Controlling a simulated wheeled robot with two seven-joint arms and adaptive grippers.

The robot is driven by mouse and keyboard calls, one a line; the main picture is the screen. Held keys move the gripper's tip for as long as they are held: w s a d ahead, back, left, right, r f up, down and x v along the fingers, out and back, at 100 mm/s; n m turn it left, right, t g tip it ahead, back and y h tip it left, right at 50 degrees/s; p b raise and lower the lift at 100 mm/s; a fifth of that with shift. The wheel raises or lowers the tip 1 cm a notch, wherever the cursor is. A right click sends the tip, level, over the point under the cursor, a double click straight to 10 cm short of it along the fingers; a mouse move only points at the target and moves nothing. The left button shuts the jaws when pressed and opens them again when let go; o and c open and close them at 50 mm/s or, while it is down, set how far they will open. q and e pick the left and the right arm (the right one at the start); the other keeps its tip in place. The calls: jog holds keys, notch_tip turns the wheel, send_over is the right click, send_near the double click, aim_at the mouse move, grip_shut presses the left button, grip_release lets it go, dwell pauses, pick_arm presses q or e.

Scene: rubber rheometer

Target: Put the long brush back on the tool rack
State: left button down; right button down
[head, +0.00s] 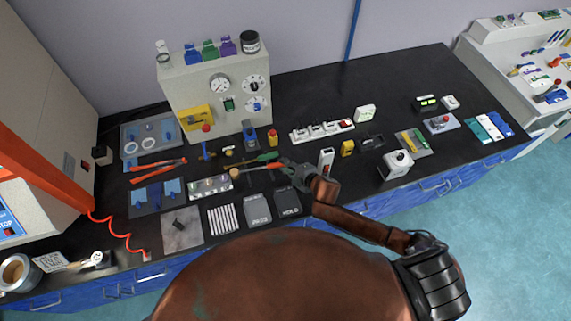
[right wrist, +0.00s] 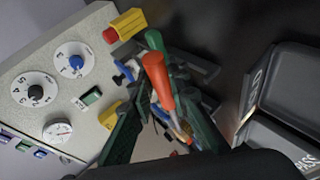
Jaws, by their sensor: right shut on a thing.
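My right gripper (head: 288,166) is over the middle of the black bench. My left gripper is not in view.
The grey rheometer panel (head: 212,100) with dials stands behind. A white power strip (head: 322,131) is to the right.

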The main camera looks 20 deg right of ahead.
dwell(0.3)
jog(key=shift+s+d+r+p, duration=0.1)
jog(key=shift+p, duration=0.2)
jog(key=shift+f+b, duration=1.4)
jog(key=shift+f, duration=0.9)
jog(key=c, duration=1.7)
grip_release()
jog(key=shift+c, duration=0.2)
jog(key=shift+s+f, duration=0.1)
jog(key=shift+f, duration=0.1)
